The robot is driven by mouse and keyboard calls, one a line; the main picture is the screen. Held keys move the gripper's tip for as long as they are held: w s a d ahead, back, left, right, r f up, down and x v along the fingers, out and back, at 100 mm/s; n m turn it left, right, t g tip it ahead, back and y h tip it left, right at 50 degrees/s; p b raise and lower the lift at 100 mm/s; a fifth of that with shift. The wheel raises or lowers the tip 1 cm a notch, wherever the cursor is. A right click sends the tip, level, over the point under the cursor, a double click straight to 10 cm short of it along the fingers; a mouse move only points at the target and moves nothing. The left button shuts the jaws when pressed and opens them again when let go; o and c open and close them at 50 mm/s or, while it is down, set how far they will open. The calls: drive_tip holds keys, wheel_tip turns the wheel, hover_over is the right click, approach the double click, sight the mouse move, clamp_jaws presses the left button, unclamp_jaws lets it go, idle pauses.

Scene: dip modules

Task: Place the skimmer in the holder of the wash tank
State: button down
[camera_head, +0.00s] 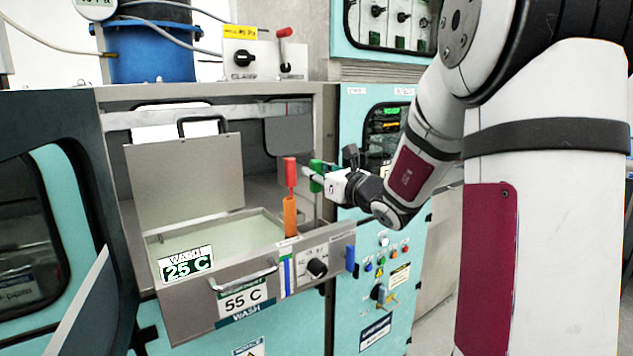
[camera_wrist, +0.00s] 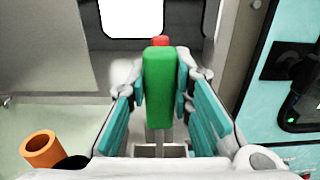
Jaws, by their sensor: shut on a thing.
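My gripper (camera_wrist: 160,100) is shut on the green handle of the skimmer (camera_wrist: 158,85), which stands upright between the finger pads. In the head view the gripper (camera_head: 322,182) holds the skimmer (camera_head: 316,176) over the right end of the wash tank (camera_head: 237,292); its lower end is hard to make out. An orange tube (camera_head: 290,216), seemingly the holder, stands at the tank's front right. In the wrist view this tube (camera_wrist: 41,149) shows an open, empty mouth at lower left, apart from the skimmer. A red upright piece (camera_head: 290,172) appears above the tube in the head view.
A raised grey lid (camera_head: 186,180) with a black handle stands behind the tank. A black knob (camera_head: 316,267) and a front handle bar (camera_head: 246,277) are on the tank's front. A teal control cabinet (camera_head: 377,325) stands close on the right.

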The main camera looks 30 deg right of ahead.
drive_tip(key=shift+f, duration=0.95)
drive_tip(key=c, duration=1.4)
unclamp_jaws()
